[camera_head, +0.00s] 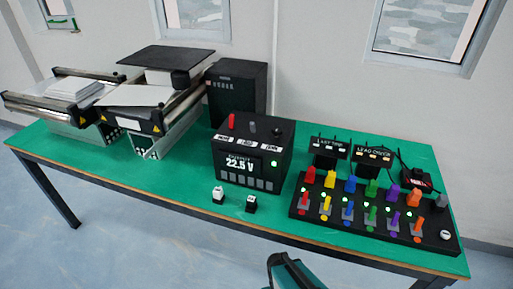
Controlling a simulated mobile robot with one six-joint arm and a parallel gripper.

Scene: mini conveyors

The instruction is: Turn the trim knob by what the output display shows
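A black box (227,180) stands at the middle of the table. The display (240,163) on its front reads "OUTPUT 22.5 V", with a green light (273,162) to its right. On top are a red post (231,121), a grey post (252,127) and a dark piece at the right, above three small white labels too small to read. I cannot tell which part is the trim knob; a round white-topped knob (445,235) sits at the right end of the black switch panel (345,236). A teal and black part of my arm shows at the bottom edge; no gripper fingers are visible.
The panel carries several coloured levers and green lights. Behind it stand small signs, one reading "LEAD CHECK" (374,146), and a red-and-black device (416,183). A white-topped block (218,194) and a black block (251,203) lie in front. Mini conveyors (150,143) stand left.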

